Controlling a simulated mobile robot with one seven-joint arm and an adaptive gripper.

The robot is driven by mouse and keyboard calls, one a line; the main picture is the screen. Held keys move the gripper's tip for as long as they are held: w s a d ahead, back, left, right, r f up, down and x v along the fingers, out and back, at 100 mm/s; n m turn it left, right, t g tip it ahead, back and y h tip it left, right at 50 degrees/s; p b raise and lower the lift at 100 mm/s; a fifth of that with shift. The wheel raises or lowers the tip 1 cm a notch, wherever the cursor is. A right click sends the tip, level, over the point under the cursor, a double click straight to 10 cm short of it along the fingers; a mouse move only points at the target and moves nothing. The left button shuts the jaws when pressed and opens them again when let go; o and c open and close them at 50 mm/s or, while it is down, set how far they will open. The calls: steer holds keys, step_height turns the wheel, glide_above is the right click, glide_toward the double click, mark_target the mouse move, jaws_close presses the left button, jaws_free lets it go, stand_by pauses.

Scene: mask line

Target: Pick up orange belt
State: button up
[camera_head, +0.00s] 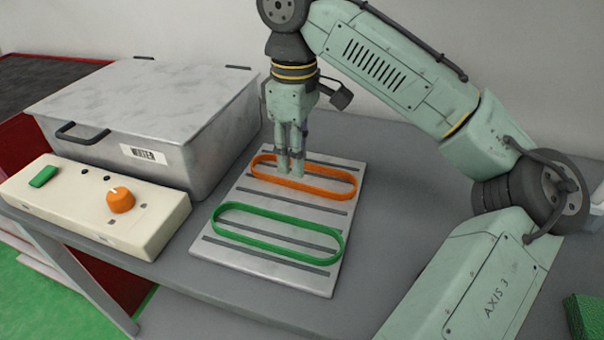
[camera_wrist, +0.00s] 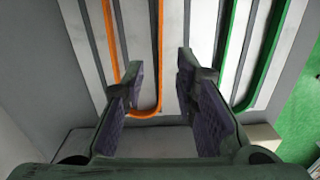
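The orange belt (camera_head: 335,194) is a long oval loop lying near the far edge of a grey grooved plate (camera_head: 212,249). My gripper (camera_head: 290,173) points down at the belt's left part, with its fingertips at or just above the plate. In the wrist view, my gripper (camera_wrist: 162,66) is open. One strand of the orange belt (camera_wrist: 160,50) runs through the gap between the fingers, and the left finger appears over the loop's inside. The left finger hides part of the belt. I cannot tell whether either finger touches it.
A green belt (camera_head: 278,246) lies on the same plate, nearer the front, and shows right of the fingers in the wrist view (camera_wrist: 223,45). A lidded grey metal box (camera_head: 150,100) and a cream control box (camera_head: 95,207) with an orange knob stand left of the plate.

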mark_target(296, 182)
step_height(296, 182, down, 5)
steer(key=shift+f+p, duration=0.1)
steer(key=shift+p, duration=0.4)
steer(key=shift+c, duration=0.2)
jaws_close()
